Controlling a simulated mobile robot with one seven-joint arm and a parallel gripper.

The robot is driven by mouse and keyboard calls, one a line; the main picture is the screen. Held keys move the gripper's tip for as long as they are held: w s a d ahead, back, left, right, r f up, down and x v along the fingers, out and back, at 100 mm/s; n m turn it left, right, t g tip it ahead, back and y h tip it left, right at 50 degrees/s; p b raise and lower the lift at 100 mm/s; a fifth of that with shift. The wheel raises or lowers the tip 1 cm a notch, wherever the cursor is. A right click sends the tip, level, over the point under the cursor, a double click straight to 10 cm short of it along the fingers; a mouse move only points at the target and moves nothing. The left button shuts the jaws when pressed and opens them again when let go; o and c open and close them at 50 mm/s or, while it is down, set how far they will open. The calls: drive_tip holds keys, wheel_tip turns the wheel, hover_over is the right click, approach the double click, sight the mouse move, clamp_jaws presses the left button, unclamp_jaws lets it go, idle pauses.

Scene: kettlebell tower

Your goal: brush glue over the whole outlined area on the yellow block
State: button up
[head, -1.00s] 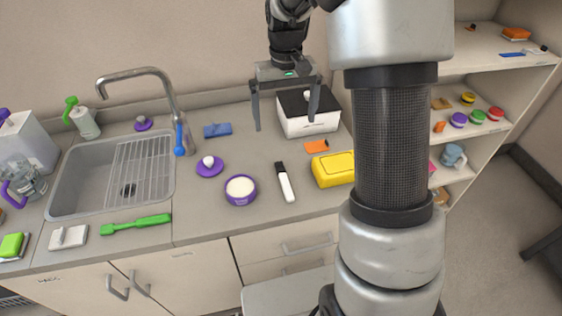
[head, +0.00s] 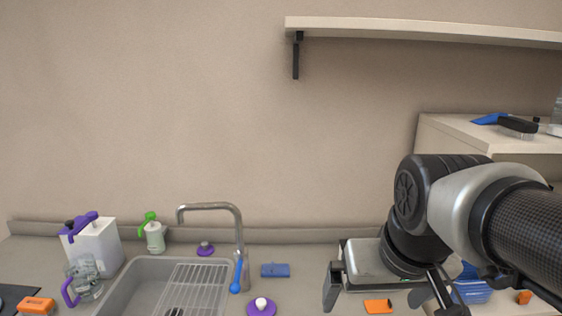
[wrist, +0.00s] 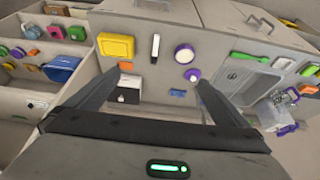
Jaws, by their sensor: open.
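The yellow block (wrist: 116,45) lies on the counter in the wrist view; I cannot make out an outlined area on it. A purple-rimmed round pot (wrist: 184,53) with pale contents stands nearby. A slim white tool with a black end (wrist: 155,47) lies between them; I cannot tell whether it is a brush. My gripper (wrist: 157,79) is open and empty above the counter, its fingers spread on either side of this group in the picture. In the head view my gripper (head: 388,300) is at the lower right; the block and pot are out of that view.
The sink (head: 140,285) with its rack and tall faucet (head: 240,240) is at the lower left. A blue sponge (head: 275,270), a purple knobbed lid (head: 261,306) and an orange item (head: 378,306) lie on the counter. A wall shelf (head: 420,32) hangs above. A black-topped white box (wrist: 125,92) stands near a finger.

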drive_tip(key=s, duration=0.3)
drive_tip(key=shift+s+a+f+t, duration=0.1)
drive_tip(key=shift+s+f+t, duration=0.2)
drive_tip(key=shift+t, duration=0.1)
